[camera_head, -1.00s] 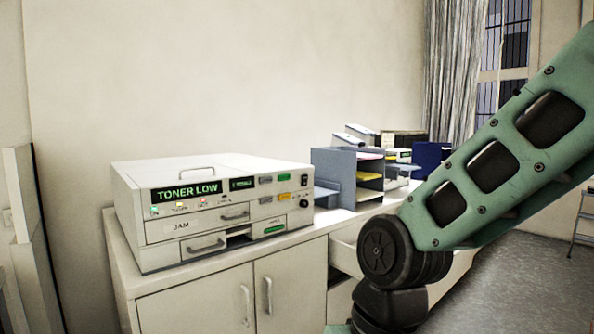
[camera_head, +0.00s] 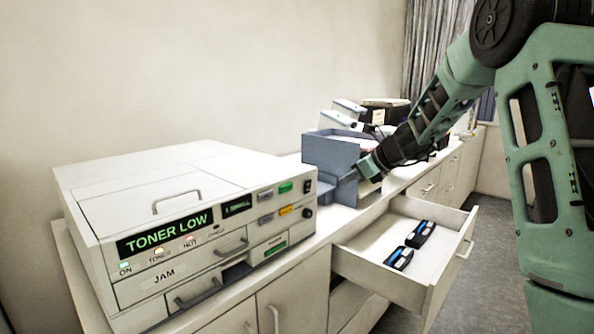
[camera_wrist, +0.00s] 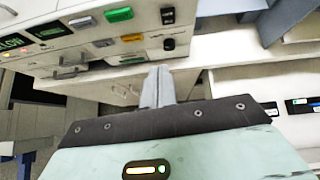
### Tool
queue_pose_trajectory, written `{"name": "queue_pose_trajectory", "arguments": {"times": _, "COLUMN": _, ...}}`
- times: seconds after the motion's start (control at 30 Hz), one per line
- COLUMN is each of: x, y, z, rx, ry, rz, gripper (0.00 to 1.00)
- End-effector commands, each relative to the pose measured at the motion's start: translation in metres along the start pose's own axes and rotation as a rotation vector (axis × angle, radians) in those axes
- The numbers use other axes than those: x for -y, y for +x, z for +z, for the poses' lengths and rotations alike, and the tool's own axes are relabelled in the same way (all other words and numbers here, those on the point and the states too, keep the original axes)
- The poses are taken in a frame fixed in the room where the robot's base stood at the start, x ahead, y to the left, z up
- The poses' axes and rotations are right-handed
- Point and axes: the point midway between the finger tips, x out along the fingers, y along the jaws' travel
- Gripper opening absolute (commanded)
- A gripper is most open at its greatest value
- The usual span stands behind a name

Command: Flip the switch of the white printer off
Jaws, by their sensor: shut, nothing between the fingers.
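The white printer (camera_head: 150,190) stands on the counter at the left of the head view. Its green display reads TONER LOW. A black rocker switch (camera_head: 307,186) sits at the right end of its front panel, above a round black knob (camera_head: 307,213). In the wrist view the switch (camera_wrist: 168,15) is at the top, with the knob (camera_wrist: 169,44) below it. My gripper (camera_wrist: 158,70) is shut and empty, its fingers pointing toward the panel below the knob and apart from the switch. In the head view my gripper (camera_head: 358,176) is right of the printer, before the grey organiser. Which way the switch is tipped I cannot tell.
A grey paper organiser (camera_head: 328,152) stands right of the printer. An open drawer (camera_head: 375,237) juts out below the counter, holding two black-and-blue cartridges. Coloured buttons lie left of the switch. The floor (camera_head: 497,225) at the right is clear.

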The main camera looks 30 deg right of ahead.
Motion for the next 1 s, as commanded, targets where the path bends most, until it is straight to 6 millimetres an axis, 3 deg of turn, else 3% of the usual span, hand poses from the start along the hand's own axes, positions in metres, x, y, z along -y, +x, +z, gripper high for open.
{"name": "queue_pose_trajectory", "arguments": {"times": 0.13, "x": 0.02, "y": -0.009, "z": 0.0, "rx": 0.018, "ry": 0.07, "rz": -0.035, "gripper": 0.0}}
{"name": "queue_pose_trajectory", "arguments": {"times": 0.57, "x": 0.02, "y": -0.004, "z": 0.0, "rx": 0.019, "ry": 0.074, "rz": -0.034, "gripper": 0.0}}
{"name": "queue_pose_trajectory", "arguments": {"times": 0.77, "x": 0.02, "y": 0.024, "z": 0.002, "rx": 0.017, "ry": 0.074, "rz": -0.031, "gripper": 0.0}}
{"name": "queue_pose_trajectory", "arguments": {"times": 1.0, "x": 0.022, "y": 0.074, "z": 0.003, "rx": 0.017, "ry": 0.075, "rz": -0.031, "gripper": 0.0}}
